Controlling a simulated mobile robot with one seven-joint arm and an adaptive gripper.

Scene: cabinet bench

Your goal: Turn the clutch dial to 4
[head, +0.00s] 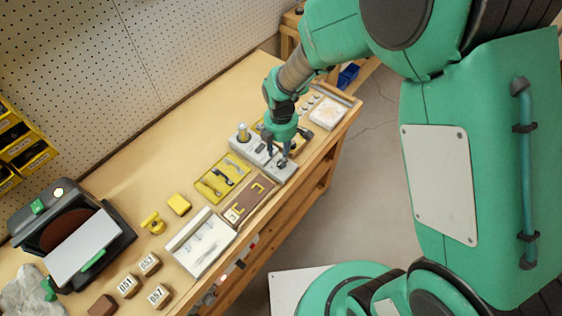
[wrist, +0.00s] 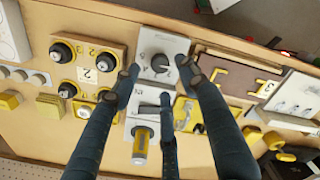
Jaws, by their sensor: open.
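In the wrist view a dark round dial (wrist: 159,63) with a pointer sits on a light grey plate (wrist: 176,44). Small marks surround it, too small to read, so its setting cannot be told. My gripper (wrist: 161,82) has three dark fingers, open and spread around the dial's near side. One fingertip is left of the dial, one right, one below it; no contact can be made out. In the head view my gripper (head: 279,160) points down over the grey plate (head: 283,173) near the bench's front edge, and its fingers mostly hide the dial.
A panel with several black knobs (wrist: 79,76) stands left of the plate in the wrist view. A grey block with a yellow-banded post (wrist: 141,141) adjoins it. A brown tray (head: 240,204) and yellow tool tray (head: 219,180) are close by.

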